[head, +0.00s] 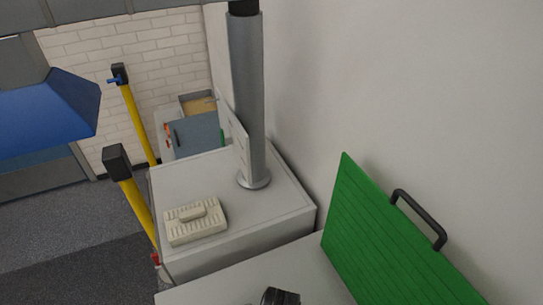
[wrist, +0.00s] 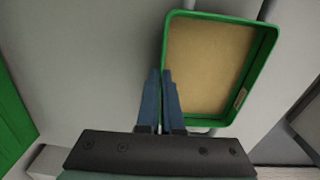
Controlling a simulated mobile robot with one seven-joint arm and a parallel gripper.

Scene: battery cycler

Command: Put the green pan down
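The green pan (wrist: 223,68) shows in the wrist view, with a raised green rim and a flat tan inside facing the camera. My gripper (wrist: 162,72) has its two blue fingers nearly together at the pan's left rim. The rim runs into the narrow gap between the fingertips, one finger over the inside and one outside, so it looks shut on the rim. The exact contact and the lower left corner are hidden behind the fingers. I cannot tell whether the pan touches anything beneath it. I cannot pick out the pan in the head view.
A large ribbed green panel (head: 385,245) with a black handle (head: 420,220) stands tilted by the wall at right. A grey cabinet top (head: 270,205) bears a beige block (head: 196,221) and a metal column (head: 248,100). Yellow posts (head: 140,125) stand at left beside open floor.

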